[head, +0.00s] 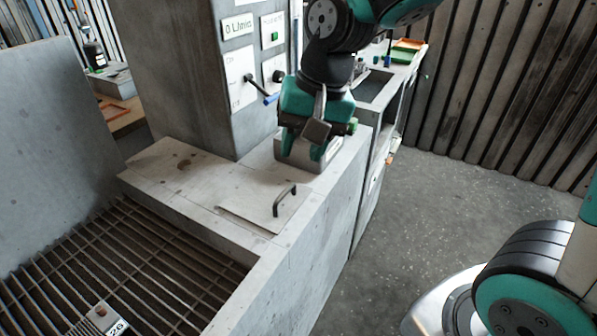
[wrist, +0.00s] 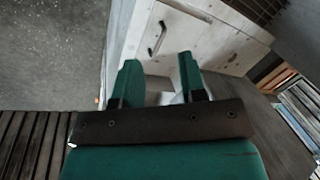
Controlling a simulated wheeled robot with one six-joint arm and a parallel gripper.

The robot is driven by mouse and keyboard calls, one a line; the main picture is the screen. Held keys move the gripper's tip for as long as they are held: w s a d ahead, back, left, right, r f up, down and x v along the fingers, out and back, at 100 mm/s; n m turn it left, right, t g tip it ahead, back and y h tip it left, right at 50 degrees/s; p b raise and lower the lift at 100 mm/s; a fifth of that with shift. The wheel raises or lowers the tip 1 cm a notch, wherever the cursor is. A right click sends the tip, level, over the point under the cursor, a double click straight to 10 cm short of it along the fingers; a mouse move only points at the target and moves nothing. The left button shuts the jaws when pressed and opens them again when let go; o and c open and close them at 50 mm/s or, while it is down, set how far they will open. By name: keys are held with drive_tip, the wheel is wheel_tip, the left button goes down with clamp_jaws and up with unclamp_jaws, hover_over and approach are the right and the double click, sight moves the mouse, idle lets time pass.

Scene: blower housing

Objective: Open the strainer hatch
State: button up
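The strainer hatch (head: 250,207) is a pale flat plate lying closed in the top of the concrete ledge, with a dark bar handle (head: 285,199) near its right side. The hatch (wrist: 180,38) and its handle (wrist: 157,38) also show in the wrist view, beyond the fingertips. My gripper (head: 301,149) is behind the hatch, apart from the handle, low over a grey block on the ledge. Its two teal fingers are spread in the wrist view (wrist: 159,65), with no held object visible between them. Whether the gripper touches the grey block cannot be told.
A grey block (head: 322,161) stands on the ledge (head: 325,215) under my gripper. A control cabinet (head: 180,75) with a blue-handled lever (head: 262,91) rises behind the hatch. A rusty grating (head: 120,270) lies front left. Open floor (head: 440,210) lies to the right.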

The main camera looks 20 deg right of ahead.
sight(288, 188)
drive_tip(key=w+d+m+h+p, duration=0.1)
drive_tip(key=w+d+m, duration=0.3)
drive_tip(key=w+m, duration=0.35)
drive_tip(key=shift+n+t, duration=0.25)
drive_tip(key=shift+t, duration=0.05)
drive_tip(key=w+f, duration=0.1)
drive_tip(key=f, duration=0.4)
drive_tip(key=w+a+f+p, duration=0.1)
drive_tip(key=f, duration=0.5)
drive_tip(key=w+a+f, duration=0.1)
drive_tip(key=f, duration=0.5)
drive_tip(key=shift+w+f, duration=0.2)
clamp_jaws()
